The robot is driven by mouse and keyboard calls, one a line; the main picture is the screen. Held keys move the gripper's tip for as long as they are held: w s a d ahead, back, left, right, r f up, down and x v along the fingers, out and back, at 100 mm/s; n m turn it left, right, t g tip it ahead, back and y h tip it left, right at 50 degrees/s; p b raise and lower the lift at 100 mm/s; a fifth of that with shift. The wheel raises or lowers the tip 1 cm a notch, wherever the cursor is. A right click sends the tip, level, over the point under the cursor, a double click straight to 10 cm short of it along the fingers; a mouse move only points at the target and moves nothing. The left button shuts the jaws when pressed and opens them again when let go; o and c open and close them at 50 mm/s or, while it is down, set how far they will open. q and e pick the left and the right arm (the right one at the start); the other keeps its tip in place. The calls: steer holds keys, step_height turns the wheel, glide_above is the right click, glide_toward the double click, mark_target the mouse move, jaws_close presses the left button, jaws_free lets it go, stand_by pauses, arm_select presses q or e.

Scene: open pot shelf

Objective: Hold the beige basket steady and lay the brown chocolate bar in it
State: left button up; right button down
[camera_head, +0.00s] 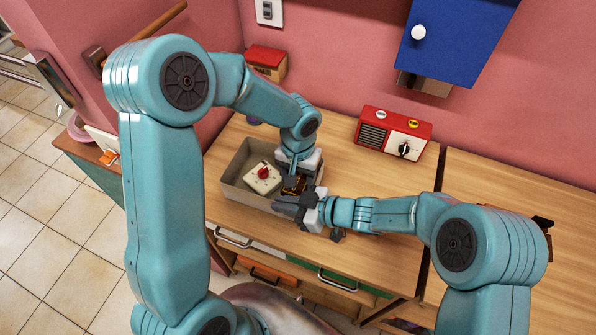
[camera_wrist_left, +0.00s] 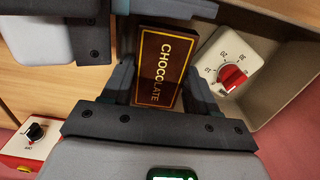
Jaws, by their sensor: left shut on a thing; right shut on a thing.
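The beige basket (camera_head: 236,186) stands on the wooden counter, with a white kitchen timer with a red knob (camera_head: 263,178) inside it. My left gripper (camera_head: 293,180) is at the basket's right end, pointing down, shut on the brown chocolate bar (camera_head: 295,186). In the left wrist view the chocolate bar (camera_wrist_left: 164,66) sits between both fingers, its gold lettering showing, beside the timer (camera_wrist_left: 230,68) and basket (camera_wrist_left: 277,72). I cannot tell whether the bar touches the basket floor. My right gripper (camera_head: 285,202) is shut at the basket's near right corner, seemingly on its wall; its fingertips are partly hidden.
A red and white radio (camera_head: 394,134) stands at the back of the counter, right of the basket. A red-topped box (camera_head: 266,62) and a blue wall cabinet (camera_head: 457,40) are behind. The counter right of the radio (camera_head: 500,205) is mostly clear.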

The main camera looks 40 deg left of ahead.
arm_select(q)
steer(key=shift+f, duration=0.55)
steer(key=o, duration=1.2)
arm_select(e)
steer(key=shift+s, duration=0.1)
arm_select(q)
steer(key=shift+d, duration=0.1)
step_height(320, 180, up, 12)
arm_select(e)
steer(key=c, duration=1.2)
jaws_free()
steer(key=shift+o, duration=0.2)
steer(key=shift+d, duration=0.1)
